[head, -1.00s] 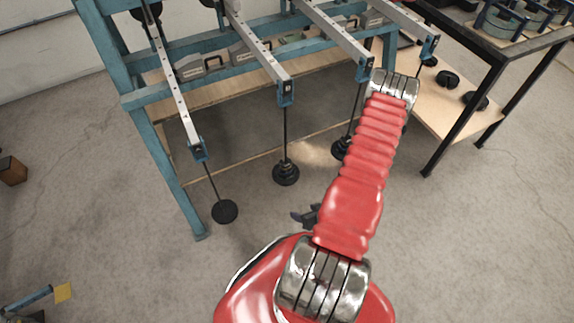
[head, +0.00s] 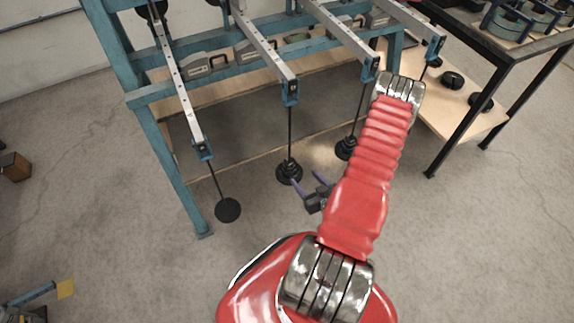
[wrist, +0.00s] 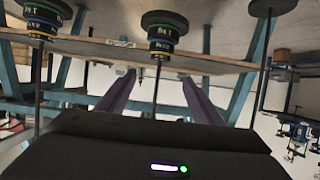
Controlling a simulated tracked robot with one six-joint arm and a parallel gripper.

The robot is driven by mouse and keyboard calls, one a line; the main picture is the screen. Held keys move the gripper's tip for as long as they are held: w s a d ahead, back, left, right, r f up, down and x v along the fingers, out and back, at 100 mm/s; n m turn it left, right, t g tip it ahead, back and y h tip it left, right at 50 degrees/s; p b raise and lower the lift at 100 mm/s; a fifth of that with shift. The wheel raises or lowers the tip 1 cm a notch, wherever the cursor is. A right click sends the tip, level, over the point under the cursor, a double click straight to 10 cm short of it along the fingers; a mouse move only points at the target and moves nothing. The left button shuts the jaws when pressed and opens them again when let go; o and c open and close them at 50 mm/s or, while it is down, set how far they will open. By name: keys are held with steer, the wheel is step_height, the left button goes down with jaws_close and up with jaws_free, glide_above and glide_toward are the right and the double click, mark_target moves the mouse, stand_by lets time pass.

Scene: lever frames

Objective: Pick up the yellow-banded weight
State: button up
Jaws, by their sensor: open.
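My gripper (head: 308,184) is open and empty, its purple fingers apart, low in front of the lever frame in the head view. A dark stack of weights (head: 289,171) hangs on a rod just left of and beyond the fingers. In the wrist view, which looks upside down, this stack (wrist: 163,32) shows thin coloured bands, one yellowish, and its rod runs between the open fingers (wrist: 157,92), beyond them. A second banded stack (wrist: 44,18) is at the upper left, and it shows in the head view (head: 346,148). Which one is the yellow-banded weight I cannot tell for sure.
A bare disc (head: 228,210) hangs on the left lever's rod. The blue frame (head: 180,155) and a wooden shelf board (head: 250,160) stand behind the weights. A black-legged table (head: 465,120) is at the right. The floor in front is clear.

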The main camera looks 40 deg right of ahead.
glide_toward(290, 163)
steer(key=x, duration=0.4)
steer(key=shift+s+d+r, duration=0.1)
steer(key=shift+r, duration=0.1)
steer(key=shift+x, duration=2.6)
steer(key=shift+f, duration=0.15)
steer(key=c, duration=1.1)
